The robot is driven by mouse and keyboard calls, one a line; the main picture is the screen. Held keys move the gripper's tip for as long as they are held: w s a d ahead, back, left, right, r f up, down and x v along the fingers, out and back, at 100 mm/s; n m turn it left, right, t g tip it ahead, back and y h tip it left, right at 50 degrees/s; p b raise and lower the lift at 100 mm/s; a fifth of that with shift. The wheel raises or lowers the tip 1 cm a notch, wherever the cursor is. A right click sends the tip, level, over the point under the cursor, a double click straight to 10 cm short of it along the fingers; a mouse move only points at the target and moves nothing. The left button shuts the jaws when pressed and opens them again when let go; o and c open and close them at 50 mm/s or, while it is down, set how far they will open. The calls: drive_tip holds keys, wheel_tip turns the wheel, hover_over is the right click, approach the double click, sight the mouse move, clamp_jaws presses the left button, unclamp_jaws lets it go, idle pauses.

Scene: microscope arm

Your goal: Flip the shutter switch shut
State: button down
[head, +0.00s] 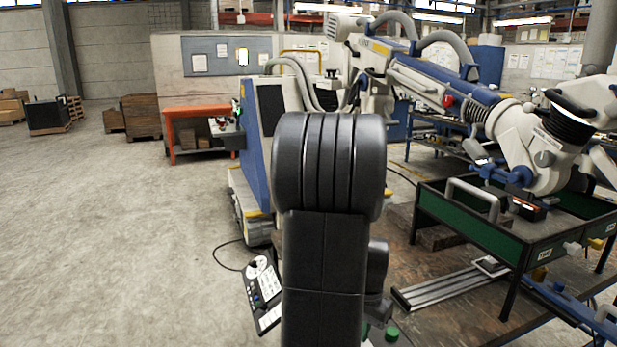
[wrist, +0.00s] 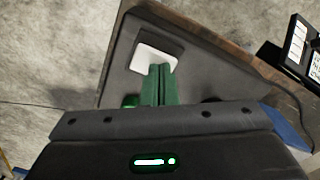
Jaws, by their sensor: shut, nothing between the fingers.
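In the wrist view, a pale square switch plate (wrist: 153,55) sits in a dark recess on a dark grey box (wrist: 205,72); I take it to be the shutter switch. Which way it is flipped I cannot tell. My gripper (wrist: 160,70) shows as two green fingers pressed together, with nothing between them. Their tips overlap the lower right part of the pale plate; whether they touch it I cannot tell. In the head view my arm hides the gripper and the switch.
A green knob (head: 392,333) stands low beside my arm. A control panel with a dial (head: 262,285) lies to the left, with a cable. The large microscope arm (head: 440,85) reaches over a green-sided tray table (head: 470,232) on the right.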

drive_tip(key=shift+r+p, duration=2.6)
drive_tip(key=shift+r, duration=0.85)
drive_tip(key=shift+f, duration=0.15)
wheel_tip(320, 180, down, 7)
drive_tip(key=b, duration=0.5)
drive_tip(key=shift+b, duration=0.4)
drive_tip(key=shift+r, duration=0.25)
wheel_tip(320, 180, up, 9)
drive_tip(key=p, duration=0.7)
